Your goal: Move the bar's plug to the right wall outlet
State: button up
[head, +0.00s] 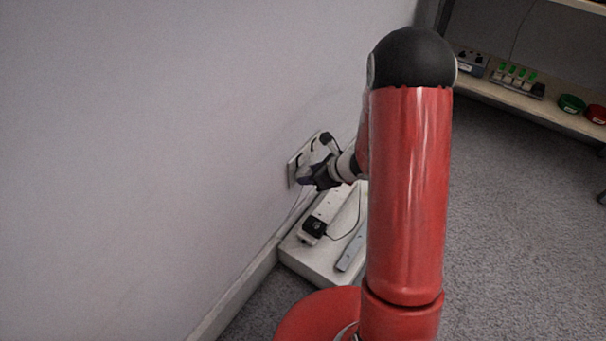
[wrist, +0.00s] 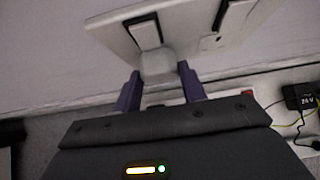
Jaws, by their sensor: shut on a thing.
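A white double wall outlet (head: 301,163) is on the wall; the wrist view shows its plate (wrist: 115,36) up close. A white plug (wrist: 157,61) sits at the left socket, below the left switch. The right socket (wrist: 213,43) shows bare holes. My gripper (wrist: 159,72) has its purple fingers on both sides of the plug and is shut on it. Whether the plug's pins are in the socket is hidden. In the head view my gripper (head: 314,177) is at the plate's lower part. The white power bar (head: 328,205) lies below it.
The bar lies on a low white platform (head: 304,259) against the wall. A black adapter (head: 314,226) with a thin cord is on the bar; it also shows in the wrist view (wrist: 300,96). A grey strip (head: 351,247) lies beside it. A shelf (head: 560,116) with devices stands at right, with open carpet between.

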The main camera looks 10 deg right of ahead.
jog(key=shift+s+d+b, duration=0.5)
jog(key=shift+d+b, duration=0.05)
jog(key=shift+b, duration=0.05)
dwell(0.6)
jog(key=shift+s+d, duration=0.1)
dwell(0.4)
jog(key=shift+s+d+b, duration=0.35)
jog(key=shift+s+d, duration=0.75)
jog(key=shift+s, duration=0.05)
jog(key=shift+d, duration=0.1)
jog(key=w+d+p, duration=0.1)
jog(key=w+d, duration=0.2)
jog(key=w, duration=0.4)
dwell(0.8)
